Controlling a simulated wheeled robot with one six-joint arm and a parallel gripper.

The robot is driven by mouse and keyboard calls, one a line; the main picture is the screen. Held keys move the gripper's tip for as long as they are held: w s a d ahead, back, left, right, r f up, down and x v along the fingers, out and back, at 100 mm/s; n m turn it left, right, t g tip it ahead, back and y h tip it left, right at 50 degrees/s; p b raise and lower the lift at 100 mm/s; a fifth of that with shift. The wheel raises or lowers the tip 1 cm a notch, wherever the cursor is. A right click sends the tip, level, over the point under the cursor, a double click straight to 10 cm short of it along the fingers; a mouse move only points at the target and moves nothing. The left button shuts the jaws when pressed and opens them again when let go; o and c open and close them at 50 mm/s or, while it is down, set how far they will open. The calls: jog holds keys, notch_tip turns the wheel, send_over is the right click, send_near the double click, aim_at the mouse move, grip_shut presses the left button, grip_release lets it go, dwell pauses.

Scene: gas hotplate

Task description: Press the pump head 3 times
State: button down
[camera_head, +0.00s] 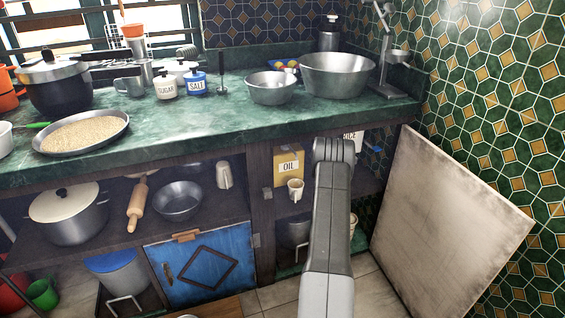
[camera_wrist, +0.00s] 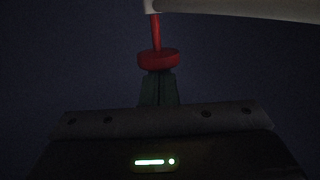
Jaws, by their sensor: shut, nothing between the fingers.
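A red round head (camera_wrist: 158,59) on a thin red stem shows in the wrist view; I take it to be the pump head. The stem runs up to a white part (camera_wrist: 230,9) at the top edge. My gripper (camera_wrist: 157,77) is shut and empty. Its fingertips meet the red head in the picture; I cannot tell whether they touch it. In the head view my arm covers the gripper, and the red head does not show.
A green counter (camera_head: 215,118) carries two metal bowls, one a large bowl (camera_head: 337,76), and a metal stand (camera_head: 387,55). Below are shelves with a yellow oil box (camera_head: 288,166) and a white cup (camera_head: 295,190). A pale board (camera_head: 448,222) leans at the right.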

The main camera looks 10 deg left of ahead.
jog(key=shift+f, duration=0.3)
dwell(0.4)
jog(key=shift+f+b, duration=0.3)
jog(key=shift+f, duration=0.5)
jog(key=shift+r+p, duration=1.45)
jog(key=shift+r, duration=0.15)
jog(key=shift+r, duration=0.1)
jog(key=shift+r+p, duration=0.3)
jog(key=shift+p, duration=0.25)
jog(key=shift+f+b, duration=0.7)
jog(key=shift+f, duration=0.2)
jog(key=shift+f, duration=0.15)
dwell(0.4)
